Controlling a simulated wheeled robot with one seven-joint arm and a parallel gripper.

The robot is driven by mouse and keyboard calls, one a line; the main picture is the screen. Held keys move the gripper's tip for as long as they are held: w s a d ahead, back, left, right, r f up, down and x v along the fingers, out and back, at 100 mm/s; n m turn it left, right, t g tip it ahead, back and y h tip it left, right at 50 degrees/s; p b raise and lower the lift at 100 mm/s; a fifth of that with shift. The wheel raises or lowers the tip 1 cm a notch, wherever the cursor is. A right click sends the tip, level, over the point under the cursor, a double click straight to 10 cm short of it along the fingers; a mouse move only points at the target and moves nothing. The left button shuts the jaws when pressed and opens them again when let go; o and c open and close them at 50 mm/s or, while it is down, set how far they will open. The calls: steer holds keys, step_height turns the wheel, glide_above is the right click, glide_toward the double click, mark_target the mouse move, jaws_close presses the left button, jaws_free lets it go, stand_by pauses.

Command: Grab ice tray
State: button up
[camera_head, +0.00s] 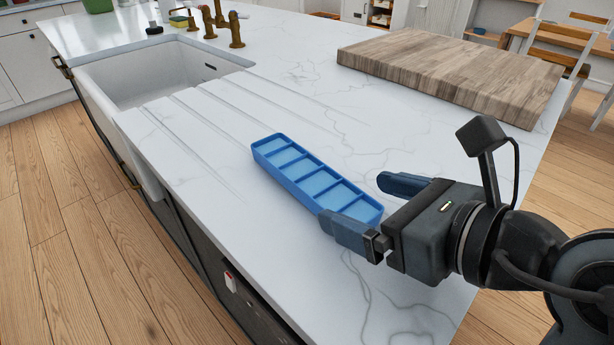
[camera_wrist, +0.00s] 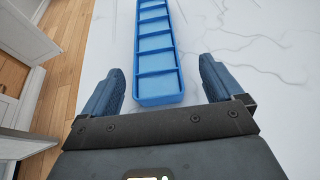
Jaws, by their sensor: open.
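A blue ice tray (camera_head: 305,176) with a single row of several compartments lies on the white marble counter (camera_head: 270,230), its compartments facing up. My gripper (camera_head: 363,205) is at the near right end of the tray, with its jaws open and empty. In the wrist view the tray (camera_wrist: 156,50) runs away from me, and its near end lies between the two fingers of my gripper (camera_wrist: 162,90), with a gap on each side. In the head view one finger overlaps the tray's near right end and hides a little of it.
A thick wooden cutting board (camera_head: 450,72) lies on the counter at the back right. A white sink (camera_head: 150,80) is sunk into the counter at the left, with brass taps (camera_head: 222,25) behind it. The counter's front edge runs close to the tray's left.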

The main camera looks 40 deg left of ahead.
mark_target(334, 192)
steer(key=shift+s+x, duration=0.1)
steer(key=shift+x, duration=1.2)
steer(key=shift+s+x, duration=0.15)
steer(key=shift+x, duration=1.2)
steer(key=shift+a+r, duration=0.1)
steer(key=shift+r, duration=0.1)
steer(key=c, duration=1.2)
steer(key=shift+r, duration=0.1)
steer(key=shift+c, duration=0.2)
